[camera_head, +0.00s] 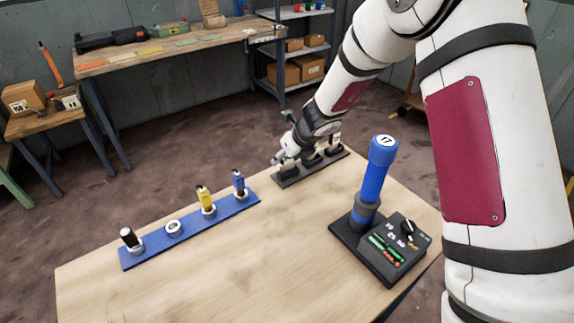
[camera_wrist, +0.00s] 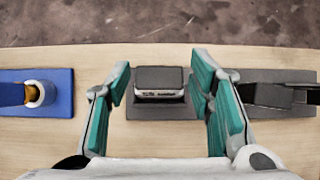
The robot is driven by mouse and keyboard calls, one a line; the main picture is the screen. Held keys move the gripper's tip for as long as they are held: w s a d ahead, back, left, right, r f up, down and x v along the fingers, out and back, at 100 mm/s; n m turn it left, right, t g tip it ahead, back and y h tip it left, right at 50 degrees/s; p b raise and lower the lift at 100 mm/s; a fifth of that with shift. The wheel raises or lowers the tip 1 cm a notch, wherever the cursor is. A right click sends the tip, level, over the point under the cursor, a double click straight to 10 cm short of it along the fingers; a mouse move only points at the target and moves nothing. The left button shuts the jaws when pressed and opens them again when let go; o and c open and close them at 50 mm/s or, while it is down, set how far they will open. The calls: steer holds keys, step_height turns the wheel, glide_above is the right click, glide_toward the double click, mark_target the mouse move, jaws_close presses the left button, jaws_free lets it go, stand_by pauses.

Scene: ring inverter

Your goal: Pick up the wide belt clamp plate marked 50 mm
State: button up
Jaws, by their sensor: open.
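My gripper (camera_head: 285,158) is over the dark rack (camera_head: 318,166) at the far side of the bench. In the wrist view its two teal-padded fingers (camera_wrist: 160,74) are open, one on each side of a dark grey plate piece (camera_wrist: 160,77). The piece stands on a grey base (camera_wrist: 140,112) and has a small pale label strip on its front edge. The label is too small to read, so I cannot confirm 50 mm. Neither finger visibly touches it.
Another dark piece (camera_wrist: 282,95) stands right of the fingers. The blue board (camera_head: 150,249) holds several posts and rings at left. A black control box (camera_head: 393,262) with a blue post (camera_head: 377,175) marked 17 stands at right. The front middle of the bench is clear.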

steer(key=c, duration=1.1)
steer(key=shift+a+r+p, duration=0.1)
steer(key=shift+r+p, duration=0.5)
steer(key=shift+p, duration=0.4)
steer(key=shift+c, duration=0.2)
steer(key=shift+r+p, duration=0.25)
steer(key=shift+p, duration=0.1)
steer(key=shift+r+p, duration=0.45)
steer(key=shift+p, duration=0.25)
steer(key=shift+r+p, duration=0.85)
steer(key=shift+r, duration=1.4)
